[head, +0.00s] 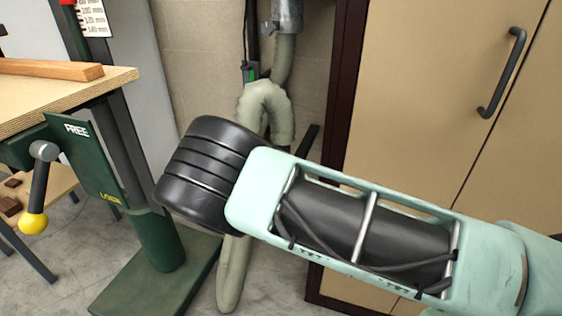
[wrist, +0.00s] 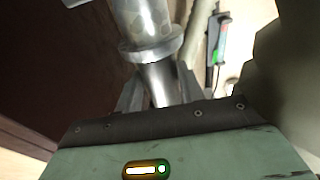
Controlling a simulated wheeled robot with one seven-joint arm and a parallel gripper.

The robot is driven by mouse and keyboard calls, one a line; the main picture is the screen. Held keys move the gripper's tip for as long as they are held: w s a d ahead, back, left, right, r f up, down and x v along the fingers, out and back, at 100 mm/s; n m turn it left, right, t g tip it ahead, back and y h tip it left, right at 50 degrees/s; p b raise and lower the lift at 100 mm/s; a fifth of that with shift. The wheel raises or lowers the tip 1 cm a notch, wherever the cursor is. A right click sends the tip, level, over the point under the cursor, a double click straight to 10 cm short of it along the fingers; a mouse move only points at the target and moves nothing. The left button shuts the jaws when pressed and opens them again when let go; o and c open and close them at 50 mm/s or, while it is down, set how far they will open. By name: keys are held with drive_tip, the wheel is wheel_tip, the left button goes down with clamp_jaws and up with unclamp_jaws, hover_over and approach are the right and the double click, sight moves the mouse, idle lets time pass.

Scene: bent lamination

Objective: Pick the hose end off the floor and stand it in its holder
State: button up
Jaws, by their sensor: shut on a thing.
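A pale green hose (head: 265,95) hangs from a metal duct (head: 288,15), loops over, and passes behind my arm; a pale green length (head: 235,270) shows below, near the floor. In the wrist view, my gripper (wrist: 160,88) has its two fingers on either side of a grey metal hose end (wrist: 150,30) with a flanged collar, and is shut on it. My arm hides the gripper and hose end in the head view. A small dark fixture with a green part (head: 250,72) is by the wall; I cannot tell whether it is the holder.
A tan cabinet (head: 420,90) with a dark handle stands at the right, its dark frame close to my arm. A green machine stand (head: 155,245) and a wooden worktop (head: 60,95) are at the left. Grey floor shows between stand and cabinet.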

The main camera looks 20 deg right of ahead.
drive_tip(key=shift+f, duration=0.4)
drive_tip(key=shift+f+b, duration=0.7)
drive_tip(key=shift+b, duration=0.05)
drive_tip(key=shift+f, duration=0.15)
drive_tip(key=shift+f+b, duration=0.8)
drive_tip(key=shift+f, duration=0.1)
drive_tip(key=o, duration=1)
drive_tip(key=shift+r, duration=0.15)
drive_tip(key=shift+c, duration=0.2)
drive_tip(key=shift+s, duration=0.1)
drive_tip(key=p+v, duration=0.1)
drive_tip(key=v, duration=1.6)
drive_tip(key=shift+p, duration=0.3)
